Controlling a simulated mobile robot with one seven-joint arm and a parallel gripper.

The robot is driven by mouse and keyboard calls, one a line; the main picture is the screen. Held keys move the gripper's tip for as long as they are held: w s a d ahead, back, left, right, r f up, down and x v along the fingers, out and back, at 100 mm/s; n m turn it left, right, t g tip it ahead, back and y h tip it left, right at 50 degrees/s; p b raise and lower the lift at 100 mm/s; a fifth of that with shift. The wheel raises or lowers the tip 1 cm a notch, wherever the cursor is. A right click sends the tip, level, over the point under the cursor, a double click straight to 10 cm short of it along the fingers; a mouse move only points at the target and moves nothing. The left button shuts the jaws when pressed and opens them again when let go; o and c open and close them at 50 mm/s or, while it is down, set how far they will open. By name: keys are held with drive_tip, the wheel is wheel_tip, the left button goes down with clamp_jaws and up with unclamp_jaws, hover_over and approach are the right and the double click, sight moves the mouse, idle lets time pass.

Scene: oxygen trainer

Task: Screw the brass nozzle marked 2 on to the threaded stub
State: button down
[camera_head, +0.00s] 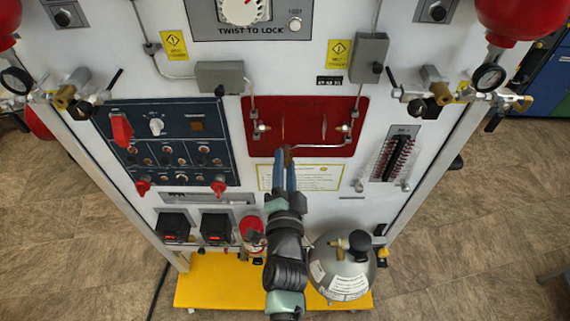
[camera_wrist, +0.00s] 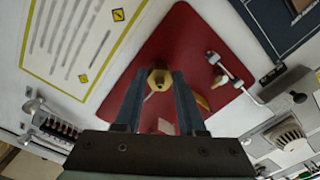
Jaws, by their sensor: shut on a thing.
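My gripper (camera_head: 286,155) is in front of the lower edge of the red panel (camera_head: 305,108). In the wrist view, my gripper (camera_wrist: 158,77) is shut on a brass nozzle (camera_wrist: 158,79), with a finger on each side and a dark hole in its visible end. A small brownish part of the nozzle (camera_head: 287,149) shows between the fingertips in the head view. No number can be read on it. I cannot tell which fitting is the threaded stub, or whether the nozzle touches anything. A metal fitting with a pipe (camera_wrist: 213,58) is on the red panel, apart from the nozzle.
A bent metal pipe (camera_head: 318,146) runs along the red panel's lower edge close to my fingers. A navy switch panel (camera_head: 165,148) is to the left, a flow gauge (camera_head: 393,156) to the right. A grey cylinder (camera_head: 342,272) stands on the yellow base (camera_head: 205,285).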

drive_tip(key=m, duration=0.3)
drive_tip(key=shift+m, duration=0.4)
drive_tip(key=shift+m, duration=0.4)
drive_tip(key=c, duration=0.5)
unclamp_jaws()
drive_tip(key=shift+s, duration=0.1)
drive_tip(key=s+n, duration=0.3)
drive_tip(key=shift+s+n, duration=0.25)
drive_tip(key=shift+n, duration=0.05)
